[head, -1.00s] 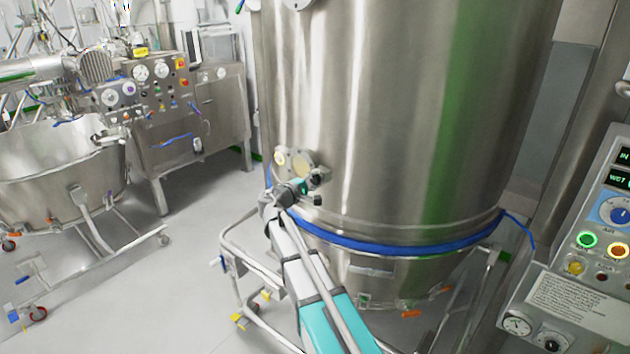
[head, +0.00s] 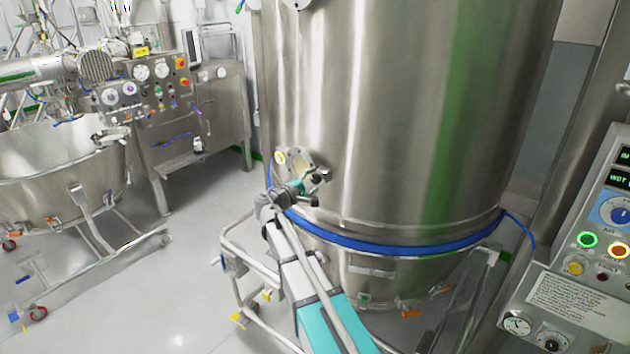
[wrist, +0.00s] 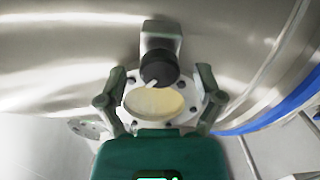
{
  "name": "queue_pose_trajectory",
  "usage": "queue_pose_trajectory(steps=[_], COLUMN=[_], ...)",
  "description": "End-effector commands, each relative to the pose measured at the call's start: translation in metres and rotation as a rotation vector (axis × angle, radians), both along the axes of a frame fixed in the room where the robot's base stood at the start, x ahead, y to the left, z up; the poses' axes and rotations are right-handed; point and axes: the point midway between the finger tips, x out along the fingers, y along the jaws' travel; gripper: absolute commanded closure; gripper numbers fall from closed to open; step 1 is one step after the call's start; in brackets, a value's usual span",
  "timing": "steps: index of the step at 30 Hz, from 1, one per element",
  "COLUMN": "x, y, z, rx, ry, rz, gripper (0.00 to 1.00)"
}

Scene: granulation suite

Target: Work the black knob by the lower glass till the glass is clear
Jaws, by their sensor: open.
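In the wrist view, the black knob (wrist: 158,68) sits on a grey metal block just above the lower glass (wrist: 155,104). The glass is a round pane in a bolted metal flange and looks cloudy pale yellow. My gripper (wrist: 161,76) is open, with one green finger on each side of the knob and glass. No contact with the knob shows. In the head view, my gripper (head: 316,187) is at the lower front of the steel vessel (head: 400,120). It partly covers the flange, and I cannot make out the knob there.
A blue ring (head: 390,247) circles the vessel below my gripper. A small round fitting (head: 280,157) is left of the glass. A control panel (head: 585,240) stands at the right. A wheeled bowl (head: 60,175) stands at the left, with clear floor between.

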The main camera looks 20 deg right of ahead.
Motion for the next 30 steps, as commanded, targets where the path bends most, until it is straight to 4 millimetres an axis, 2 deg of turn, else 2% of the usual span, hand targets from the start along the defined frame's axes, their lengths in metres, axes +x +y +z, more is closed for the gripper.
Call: queue_pose_trajectory(steps=[18,24,30], x=[-0.047,-0.055,-0.057], y=[0.075,0.088,0.092], z=[0.000,0.000,0.000], rx=[0.000,0.000,0.001], ry=[0.000,0.000,0.001], rz=[0.002,0.001,0.000], gripper=[0.15,0.15,0.15])
